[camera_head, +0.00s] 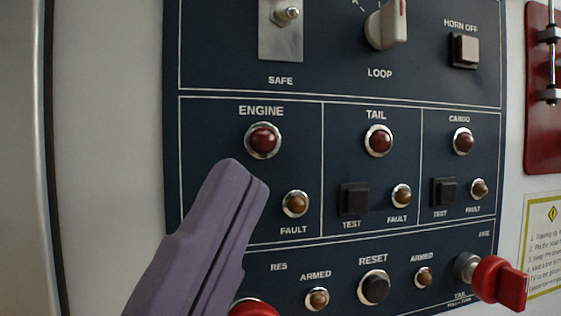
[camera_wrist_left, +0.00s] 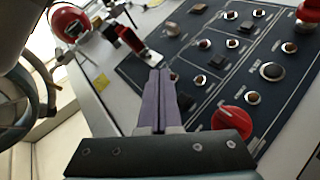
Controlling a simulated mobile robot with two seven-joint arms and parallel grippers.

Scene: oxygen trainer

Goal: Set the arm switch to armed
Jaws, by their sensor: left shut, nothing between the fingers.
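The likely arm switch (camera_head: 289,14) is a small metal toggle on a silver plate at the top of the dark panel, in the head view. The word SAFE is printed below the plate. The plate's upper end is cut off by the frame, so any label above it is hidden. My left gripper (camera_head: 250,178) is shut and empty, its purple fingers in front of the ENGINE section, below and left of the toggle. In the left wrist view the shut fingers (camera_wrist_left: 160,75) point toward the panel. My right gripper is not in view.
A LOOP knob (camera_head: 386,25) and HORN OFF button (camera_head: 465,50) are right of the toggle. ENGINE, TAIL and CARGO lamps sit below. A red handle (camera_head: 500,282) juts out at lower right. A red knob (camera_wrist_left: 232,120) shows in the wrist view.

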